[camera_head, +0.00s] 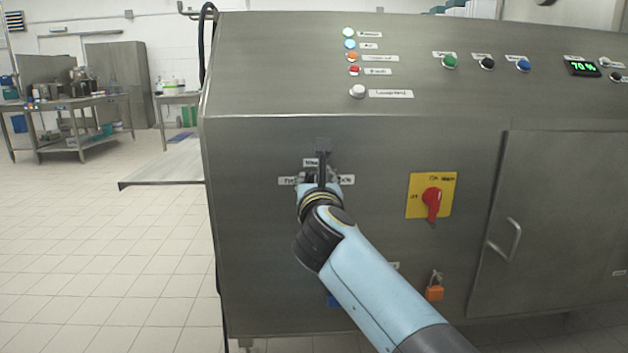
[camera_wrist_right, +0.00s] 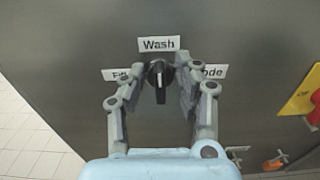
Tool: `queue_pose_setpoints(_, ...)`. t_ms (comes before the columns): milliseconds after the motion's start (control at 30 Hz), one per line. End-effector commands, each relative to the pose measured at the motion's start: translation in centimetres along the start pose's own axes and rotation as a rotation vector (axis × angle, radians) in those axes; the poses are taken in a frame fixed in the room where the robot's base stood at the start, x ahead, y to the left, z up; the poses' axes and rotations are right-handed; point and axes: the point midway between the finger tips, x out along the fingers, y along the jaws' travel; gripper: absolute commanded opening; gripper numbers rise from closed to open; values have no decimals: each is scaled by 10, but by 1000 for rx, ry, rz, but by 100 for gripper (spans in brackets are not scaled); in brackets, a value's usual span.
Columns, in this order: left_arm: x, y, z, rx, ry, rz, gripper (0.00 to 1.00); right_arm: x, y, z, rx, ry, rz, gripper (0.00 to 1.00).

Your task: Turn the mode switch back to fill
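The mode switch (camera_wrist_right: 157,82) is a dark knob between my right gripper's fingers in the right wrist view. It stands upright, in line with the "Wash" label (camera_wrist_right: 157,44) above it. The "Fill" label (camera_wrist_right: 116,74) is to its left, partly covered by a finger. The "Mode" label (camera_wrist_right: 214,71) is to its right, also partly covered. My right gripper (camera_wrist_right: 160,79) is open, one finger on each side of the knob, with gaps visible. In the head view my right gripper (camera_head: 320,178) is at the panel and hides the knob. My left gripper is not in view.
The steel machine front (camera_head: 260,240) fills the middle. A red rotary switch on a yellow plate (camera_head: 419,202) is right of my gripper, with an orange padlock (camera_head: 434,291) below. Buttons and lamps line the sloped top. A door handle (camera_head: 508,240) sticks out further right.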

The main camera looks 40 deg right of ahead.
Motion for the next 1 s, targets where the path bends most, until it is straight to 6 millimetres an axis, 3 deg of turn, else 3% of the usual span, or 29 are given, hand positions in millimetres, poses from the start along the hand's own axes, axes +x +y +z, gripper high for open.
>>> queue_pose_setpoints(33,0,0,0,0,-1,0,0,0,0,0,0,0,0,23)
queue_pose_setpoints(200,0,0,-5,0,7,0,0,0,0,0,0,0,0,1)
queue_pose_setpoints(400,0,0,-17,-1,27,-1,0,0,0,0,0,0,0,0)
queue_pose_setpoints(667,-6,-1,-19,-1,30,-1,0,0,1,2,-39,0,0,0)
queue_pose_setpoints(1000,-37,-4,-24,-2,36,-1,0,0,4,5,-262,1,0,0)
